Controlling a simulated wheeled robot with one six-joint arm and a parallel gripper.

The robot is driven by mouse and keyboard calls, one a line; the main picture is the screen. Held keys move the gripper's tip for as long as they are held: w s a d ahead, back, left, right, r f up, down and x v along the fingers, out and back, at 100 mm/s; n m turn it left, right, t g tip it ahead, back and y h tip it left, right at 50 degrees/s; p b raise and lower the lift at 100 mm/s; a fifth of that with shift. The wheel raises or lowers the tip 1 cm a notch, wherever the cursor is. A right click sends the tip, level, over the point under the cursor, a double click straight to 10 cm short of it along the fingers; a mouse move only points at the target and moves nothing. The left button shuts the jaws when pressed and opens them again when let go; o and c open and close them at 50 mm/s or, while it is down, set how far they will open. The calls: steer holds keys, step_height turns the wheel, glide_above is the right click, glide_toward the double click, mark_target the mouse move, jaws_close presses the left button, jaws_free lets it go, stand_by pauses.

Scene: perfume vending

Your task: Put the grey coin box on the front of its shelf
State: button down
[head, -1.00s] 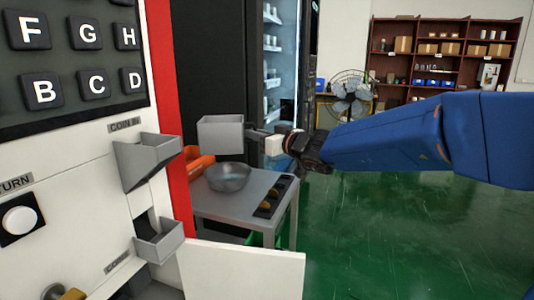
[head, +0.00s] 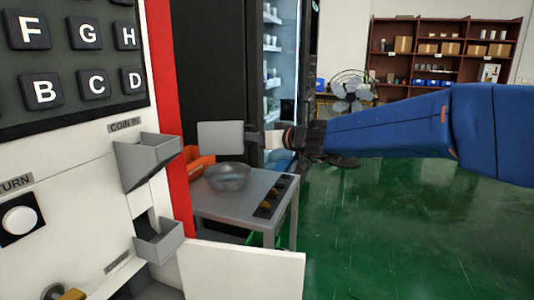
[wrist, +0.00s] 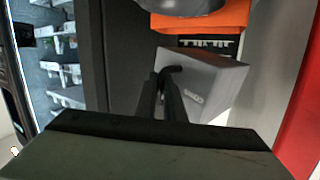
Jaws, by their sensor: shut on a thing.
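The grey coin box (head: 221,137) is in the air above the small grey table, to the right of the machine's red edge. My gripper (head: 257,140) reaches in from the right and is shut on the box's handle side. In the wrist view the box (wrist: 208,80) is tilted, with faint lettering on its face, and its dark bent handle is between my fingers (wrist: 168,92). In the head view a flat face of the box shows; its open top is not visible. I cannot tell for certain which surface is the box's shelf.
The white machine has a grey coin-in chute (head: 148,155), a grey cup (head: 158,240) and an open white door panel (head: 245,270) below. The grey table (head: 243,205) holds a metal bowl (head: 228,176) and an orange thing (head: 200,165). Green floor on the right is clear.

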steer(key=shift+s+d+f+m+g+h, duration=0.1)
steer(key=shift+s+f+m+g+h, duration=0.1)
steer(key=shift+f+m+g+h, duration=0.35)
steer(key=shift+s+f+m+g+h, duration=0.2)
steer(key=shift+m+g, duration=0.35)
steer(key=shift+g, duration=0.4)
steer(key=shift+s+f+g+h, duration=0.1)
steer(key=shift+g+h, duration=0.15)
steer(key=shift+g, duration=0.15)
steer(key=shift+w+m+g+h, duration=0.3)
steer(key=shift+m+g, duration=0.25)
steer(key=shift+g, duration=0.5)
steer(key=shift+w+m+g+h, duration=0.15)
steer(key=shift+w+m+g, duration=0.25)
steer(key=shift+g, duration=0.6)
steer(key=shift+w+m+g+h, duration=0.25)
steer(key=shift+m+g, duration=0.4)
steer(key=shift+g, duration=0.4)
steer(key=shift+s+a, duration=0.1)
steer(key=shift+a, duration=0.1)
